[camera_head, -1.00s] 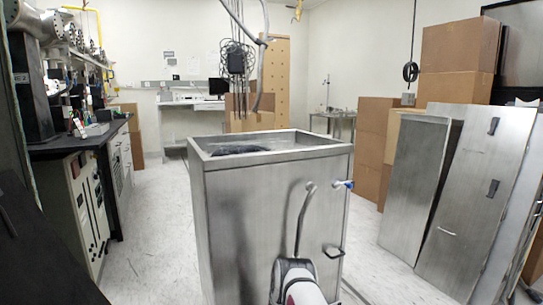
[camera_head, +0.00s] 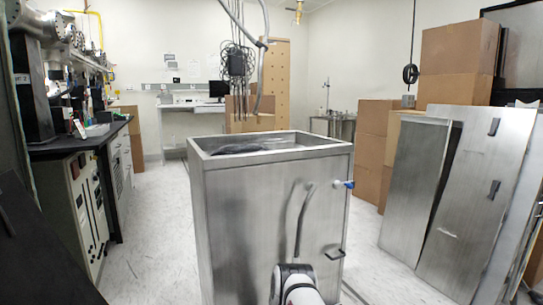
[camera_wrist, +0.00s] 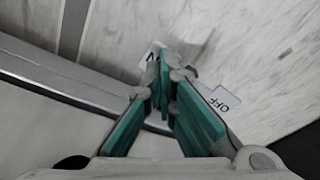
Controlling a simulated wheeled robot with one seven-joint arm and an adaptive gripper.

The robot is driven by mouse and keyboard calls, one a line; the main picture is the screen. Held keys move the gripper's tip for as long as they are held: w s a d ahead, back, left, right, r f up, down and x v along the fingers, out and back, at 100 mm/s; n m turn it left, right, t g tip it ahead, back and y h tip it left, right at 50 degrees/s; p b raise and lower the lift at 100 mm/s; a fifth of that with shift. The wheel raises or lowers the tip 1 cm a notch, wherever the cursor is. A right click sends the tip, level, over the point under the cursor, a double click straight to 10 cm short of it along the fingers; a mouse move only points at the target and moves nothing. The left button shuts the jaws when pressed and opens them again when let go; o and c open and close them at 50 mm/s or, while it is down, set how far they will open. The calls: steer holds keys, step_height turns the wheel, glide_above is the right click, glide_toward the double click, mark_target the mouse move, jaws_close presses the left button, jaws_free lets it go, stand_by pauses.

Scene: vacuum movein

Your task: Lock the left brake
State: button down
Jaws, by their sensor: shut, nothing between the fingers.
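A tall stainless steel tub (camera_head: 240,230) stands in front of me in the head view. The wrist view looks down near a metal edge (camera_wrist: 60,75). There my gripper (camera_wrist: 166,75) shows two teal finger pads brought together at the tips, with nothing held. A white tag reading OFF (camera_wrist: 224,101) shows just right of the fingers. Another white tag, partly covered, ends in N (camera_wrist: 152,54) and shows just behind the fingertips. The brake lever itself is not clear; the fingers may cover it. My gripper is out of sight in the head view.
A black-topped bench (camera_head: 75,140) with equipment runs along the left. Steel panels (camera_head: 475,200) lean at the right before stacked cardboard boxes (camera_head: 460,60). Pale floor (camera_head: 155,225) is open left of the tub.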

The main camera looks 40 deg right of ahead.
step_height(320, 180, up, 8)
steer(key=p, duration=0.5)
stand_by(0.5)
stand_by(0.5)
